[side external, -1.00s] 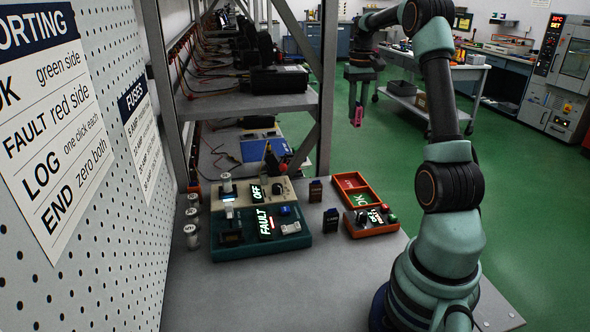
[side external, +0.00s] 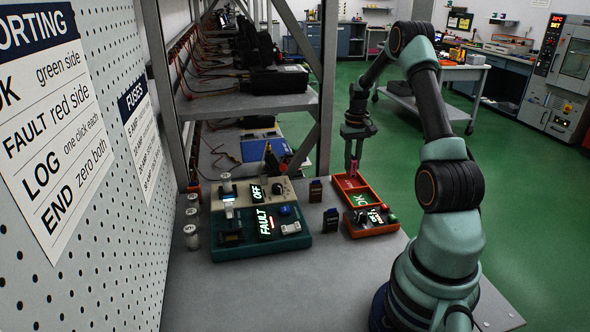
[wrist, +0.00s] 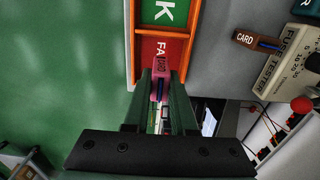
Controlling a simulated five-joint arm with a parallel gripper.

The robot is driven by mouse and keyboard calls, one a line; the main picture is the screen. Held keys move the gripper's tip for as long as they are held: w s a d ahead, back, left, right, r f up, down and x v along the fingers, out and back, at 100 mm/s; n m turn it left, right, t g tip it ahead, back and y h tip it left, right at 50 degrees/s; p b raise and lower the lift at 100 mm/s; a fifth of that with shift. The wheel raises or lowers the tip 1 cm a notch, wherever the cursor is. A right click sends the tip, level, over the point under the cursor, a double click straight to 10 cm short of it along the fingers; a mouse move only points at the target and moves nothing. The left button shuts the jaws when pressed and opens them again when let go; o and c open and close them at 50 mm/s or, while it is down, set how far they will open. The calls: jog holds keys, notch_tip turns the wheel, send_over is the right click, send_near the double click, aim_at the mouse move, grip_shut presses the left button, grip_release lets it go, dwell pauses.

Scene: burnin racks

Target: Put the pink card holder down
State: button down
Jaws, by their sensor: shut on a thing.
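My gripper (side external: 353,160) is shut on the pink card holder (wrist: 161,78) and points down at the far end of the orange two-part tray (side external: 338,201). The holder also shows as a small pink patch in the side view (side external: 353,169). In the wrist view, the holder lies between my fingertips (wrist: 160,82), over the tray's red FAULT side (wrist: 173,47), covering part of its lettering. The green OK side (wrist: 162,12) lies beyond it. Whether the holder touches the tray floor, I cannot tell.
A brown card holder (side external: 315,190) and a dark one (side external: 331,220) stand left of the tray. The beige fuse tester (side external: 298,187) and the teal box with a FAULT display (side external: 233,251) are further left. A rack post (side external: 327,90) rises behind. The front of the bench is clear.

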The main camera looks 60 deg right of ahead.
aim_at(352, 170)
jog(key=shift+f, duration=1.6)
jog(key=shift+f, duration=0.15)
jog(key=c, duration=0.7)
grip_release()
jog(key=shift+c, duration=0.2)
